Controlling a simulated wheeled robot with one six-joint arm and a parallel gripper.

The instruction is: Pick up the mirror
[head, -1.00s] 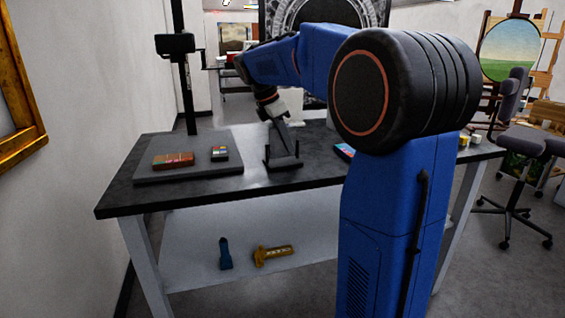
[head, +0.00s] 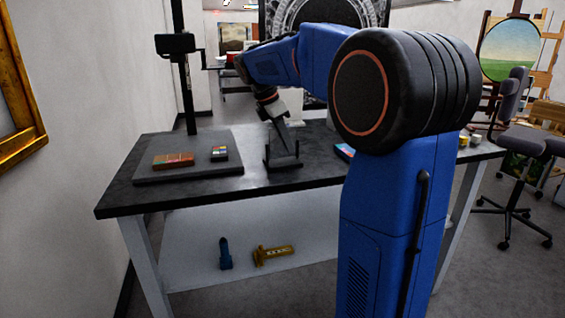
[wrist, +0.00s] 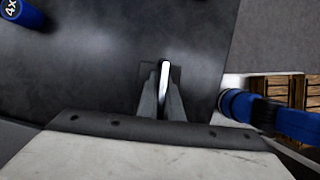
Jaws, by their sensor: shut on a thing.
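My gripper (head: 281,149) reaches down to a small dark stand (head: 284,164) on the black table. In the wrist view my gripper's fingers (wrist: 163,92) are closed together around a thin, pale upright edge. This edge looks like the mirror (wrist: 164,71) seen edge-on. The dark stand shows around it as a small rectangle (wrist: 176,75). The mirror still appears to be at the stand; whether it touches the stand's base cannot be told. In the head view the mirror is too small and covered to make out clearly.
The black table (head: 225,190) holds a grey base (head: 188,178) with a reddish box (head: 173,160) and a colored palette (head: 219,153), beside a tall black column (head: 187,85). The lower shelf carries a blue item (head: 225,254) and a yellow one (head: 273,255). A chair stands right.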

